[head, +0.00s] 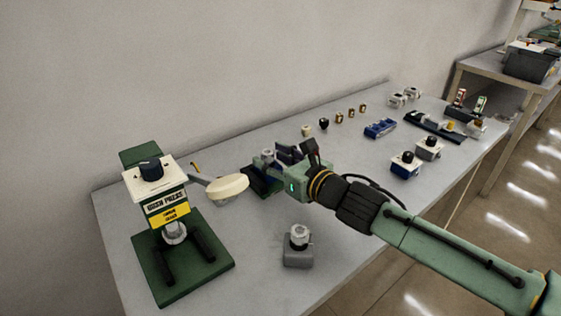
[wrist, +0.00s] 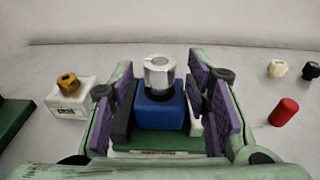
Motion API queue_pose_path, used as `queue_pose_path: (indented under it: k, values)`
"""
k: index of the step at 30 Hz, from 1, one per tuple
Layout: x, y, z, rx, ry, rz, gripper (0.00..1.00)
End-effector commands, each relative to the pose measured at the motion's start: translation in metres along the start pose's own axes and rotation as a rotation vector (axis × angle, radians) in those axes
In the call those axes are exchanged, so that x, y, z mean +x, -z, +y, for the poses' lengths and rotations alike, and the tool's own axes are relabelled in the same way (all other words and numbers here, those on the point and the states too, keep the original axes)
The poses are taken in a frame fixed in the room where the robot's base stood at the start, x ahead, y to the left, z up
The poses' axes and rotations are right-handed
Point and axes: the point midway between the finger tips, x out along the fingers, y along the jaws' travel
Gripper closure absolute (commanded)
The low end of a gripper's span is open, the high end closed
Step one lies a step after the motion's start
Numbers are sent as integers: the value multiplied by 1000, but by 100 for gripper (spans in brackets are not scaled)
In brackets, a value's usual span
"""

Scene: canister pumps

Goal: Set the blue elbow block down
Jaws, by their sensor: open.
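The blue elbow block (wrist: 160,109), with a silver round collar (wrist: 159,72) on top, stands upright in the wrist view. It sits in a green fixture (wrist: 160,143), between a dark jaw on the left and a pale one on the right. My gripper (wrist: 162,80) is open, its purple-padded fingers on either side of the block, with gaps visible. In the head view my gripper (head: 280,158) is over the green fixture (head: 254,181). It hides most of the block there; the silver collar (head: 267,155) shows beside the fingers.
A green bush press (head: 170,225) stands at the left, with a cream-headed mallet (head: 228,187) beside it. A grey block with a silver top (head: 299,250) is in front. A red cylinder (wrist: 284,111) and a white block with a brass nut (wrist: 71,98) flank my gripper.

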Motion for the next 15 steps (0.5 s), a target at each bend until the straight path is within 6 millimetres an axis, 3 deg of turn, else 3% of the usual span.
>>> queue_pose_path:
  k: [5,15]
  values:
    - [-18,0,-2,-4,5,2,56]
    - [-86,0,-2,-2,6,2,56]
